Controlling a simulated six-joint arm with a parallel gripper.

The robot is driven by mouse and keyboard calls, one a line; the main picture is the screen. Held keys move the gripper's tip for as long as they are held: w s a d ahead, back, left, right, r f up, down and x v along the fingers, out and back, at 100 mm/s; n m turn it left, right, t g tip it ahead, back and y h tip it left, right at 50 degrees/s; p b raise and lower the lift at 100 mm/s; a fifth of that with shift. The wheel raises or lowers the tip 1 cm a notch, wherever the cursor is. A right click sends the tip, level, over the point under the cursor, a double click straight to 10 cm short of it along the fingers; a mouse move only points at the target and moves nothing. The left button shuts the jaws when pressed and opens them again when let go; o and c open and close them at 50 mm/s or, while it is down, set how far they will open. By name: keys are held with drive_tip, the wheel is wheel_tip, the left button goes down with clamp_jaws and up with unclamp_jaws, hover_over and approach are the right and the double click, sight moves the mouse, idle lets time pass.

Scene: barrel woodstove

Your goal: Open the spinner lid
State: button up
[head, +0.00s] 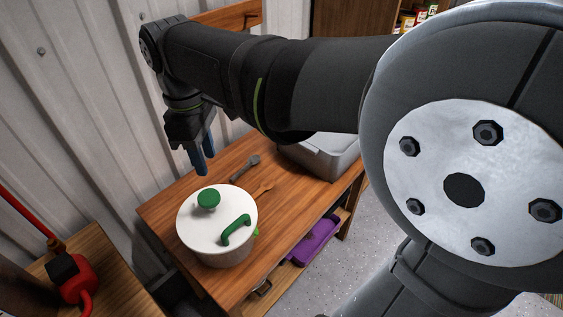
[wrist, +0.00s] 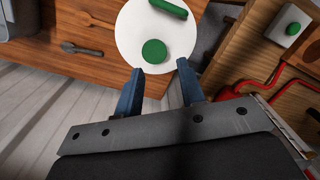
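The spinner (head: 229,257) stands on the wooden table with its white lid (head: 207,228) on top. The lid carries a round green knob (head: 209,199) and a curved green handle (head: 236,230). My gripper (head: 203,168) is above and behind the spinner in the head view, pointing down, apart from it. In the wrist view, the lid (wrist: 128,40), the knob (wrist: 154,52) and the handle (wrist: 170,9) lie beyond my gripper (wrist: 158,77). Its two blue fingers are spread with nothing between them.
On the wooden table (head: 165,212), a dark utensil (head: 245,168) and a wooden one (head: 263,188) lie behind the spinner. A grey bin (head: 325,155) stands at the back right. A purple tray (head: 314,241) is on the lower shelf. A red tool (head: 75,278) is at lower left.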

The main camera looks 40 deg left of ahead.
sight(236, 221)
drive_tip(key=d+f+n, duration=0.1)
drive_tip(key=f+n, duration=0.2)
drive_tip(key=f, duration=0.2)
drive_tip(key=d+f+n+h, duration=0.1)
drive_tip(key=d+f+n, duration=0.1)
drive_tip(key=f+n, duration=0.2)
drive_tip(key=d+f+n, duration=0.2)
drive_tip(key=f+n, duration=0.2)
drive_tip(key=f, duration=0.2)
drive_tip(key=shift+d+f, duration=0.15)
drive_tip(key=shift+d, duration=0.1)
clamp_jaws()
